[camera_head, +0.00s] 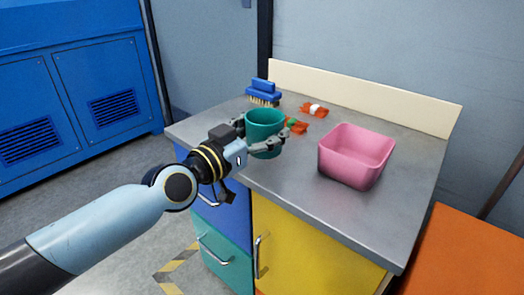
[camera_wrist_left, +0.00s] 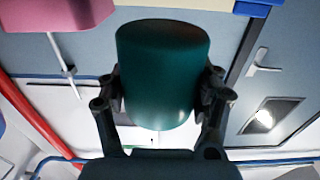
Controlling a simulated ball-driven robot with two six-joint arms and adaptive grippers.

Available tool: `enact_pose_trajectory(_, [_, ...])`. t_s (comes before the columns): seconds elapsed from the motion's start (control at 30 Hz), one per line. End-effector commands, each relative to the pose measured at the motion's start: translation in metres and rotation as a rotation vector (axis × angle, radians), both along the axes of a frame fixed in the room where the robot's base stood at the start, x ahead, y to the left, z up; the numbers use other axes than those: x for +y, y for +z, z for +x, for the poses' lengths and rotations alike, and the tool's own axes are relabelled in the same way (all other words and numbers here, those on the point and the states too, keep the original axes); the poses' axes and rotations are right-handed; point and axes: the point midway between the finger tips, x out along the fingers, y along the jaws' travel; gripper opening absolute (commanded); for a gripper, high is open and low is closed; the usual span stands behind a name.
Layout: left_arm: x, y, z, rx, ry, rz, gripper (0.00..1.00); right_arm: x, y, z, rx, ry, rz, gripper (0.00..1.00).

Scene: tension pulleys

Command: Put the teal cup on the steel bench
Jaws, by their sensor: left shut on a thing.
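The teal cup (camera_head: 264,132) is upright over the left part of the steel bench (camera_head: 300,195). I cannot tell whether its base touches the bench top. My left gripper (camera_head: 262,148) is shut on the cup, with a finger on each side. The cup (camera_wrist_left: 163,75) also fills the middle of the left wrist view, between both fingers of the left gripper (camera_wrist_left: 161,92). The fingers hide part of the cup's sides. My right gripper is not in view.
A pink bin (camera_head: 355,160) stands on the bench to the right of the cup. A blue brush (camera_head: 263,92) and small orange-red items (camera_head: 314,110) lie behind the cup. The bench's front right area is clear. A cream backboard (camera_head: 360,97) edges the back.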

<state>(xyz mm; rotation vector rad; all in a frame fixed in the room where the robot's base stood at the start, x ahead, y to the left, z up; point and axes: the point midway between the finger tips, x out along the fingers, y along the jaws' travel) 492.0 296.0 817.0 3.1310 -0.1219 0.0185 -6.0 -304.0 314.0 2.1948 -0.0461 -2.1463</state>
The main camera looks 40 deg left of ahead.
Motion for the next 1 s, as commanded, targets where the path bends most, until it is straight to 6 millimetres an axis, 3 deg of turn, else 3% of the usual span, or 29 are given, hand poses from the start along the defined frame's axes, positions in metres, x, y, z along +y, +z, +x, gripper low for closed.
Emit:
enact_pose_trajectory(0.2, [0.008,-0.012,0.004,0.002,0.0,-0.001,0.34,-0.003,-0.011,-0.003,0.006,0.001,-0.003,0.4])
enact_pose_trajectory(0.37, [0.008,-0.037,0.003,0.005,0.0,-0.001,0.34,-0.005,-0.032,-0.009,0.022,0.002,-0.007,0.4])
enact_pose_trajectory(0.47, [0.008,-0.048,0.003,0.004,0.0,-0.001,0.34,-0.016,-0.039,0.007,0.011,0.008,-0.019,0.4])
enact_pose_trajectory(0.87, [0.008,-0.049,0.004,0.001,0.0,0.0,0.34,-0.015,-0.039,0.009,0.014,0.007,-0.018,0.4])
enact_pose_trajectory(0.9, [0.008,-0.049,0.004,0.001,0.0,-0.001,0.67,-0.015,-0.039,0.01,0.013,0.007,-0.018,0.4])
enact_pose_trajectory(1.0, [0.008,-0.048,0.004,0.001,0.0,-0.001,0.8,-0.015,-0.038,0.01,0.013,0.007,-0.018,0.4])
